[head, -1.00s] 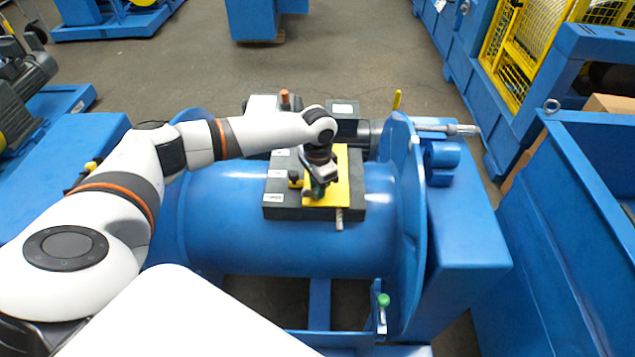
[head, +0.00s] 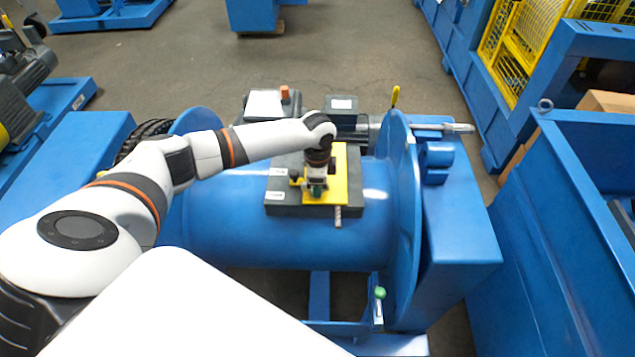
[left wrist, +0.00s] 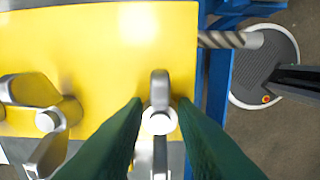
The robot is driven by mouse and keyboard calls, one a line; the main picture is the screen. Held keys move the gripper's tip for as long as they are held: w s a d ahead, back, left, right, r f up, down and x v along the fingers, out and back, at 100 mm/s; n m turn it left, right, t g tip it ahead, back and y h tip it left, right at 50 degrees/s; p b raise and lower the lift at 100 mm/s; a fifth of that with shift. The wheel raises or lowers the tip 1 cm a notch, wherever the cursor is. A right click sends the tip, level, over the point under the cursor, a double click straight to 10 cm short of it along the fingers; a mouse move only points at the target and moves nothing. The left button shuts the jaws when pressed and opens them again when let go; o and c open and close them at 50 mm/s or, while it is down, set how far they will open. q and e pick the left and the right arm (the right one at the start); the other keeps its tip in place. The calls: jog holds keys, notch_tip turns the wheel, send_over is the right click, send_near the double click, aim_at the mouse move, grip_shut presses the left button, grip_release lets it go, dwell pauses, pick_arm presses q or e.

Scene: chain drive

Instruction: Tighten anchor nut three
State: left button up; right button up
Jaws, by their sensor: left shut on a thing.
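A yellow plate (head: 341,170) lies on a dark block on top of the blue drum; it fills much of the left wrist view (left wrist: 100,50). My left gripper (head: 317,192) points down at the plate's near part. In the left wrist view its dark green fingers (left wrist: 161,135) are shut around a grey wing-shaped nut (left wrist: 160,90) with a pale round stud end in its middle. A second wing-shaped nut (left wrist: 46,118) sits apart to the left on the plate. I cannot read which nut is number three. My right gripper is not in view.
A twisted metal rod (left wrist: 228,40) sticks out past the plate's edge, also seen in the head view (head: 338,215). The blue drum (head: 230,225) has a tall flange (head: 403,200) on its right. A green-topped lever (head: 380,294) stands at the near right.

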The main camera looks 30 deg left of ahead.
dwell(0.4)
pick_arm(q)
jog(key=o, duration=0.6)
jog(key=shift+o, duration=0.2)
jog(key=shift+r, duration=0.1)
notch_tip(320, 180, up, 12)
jog(key=b, duration=0.2)
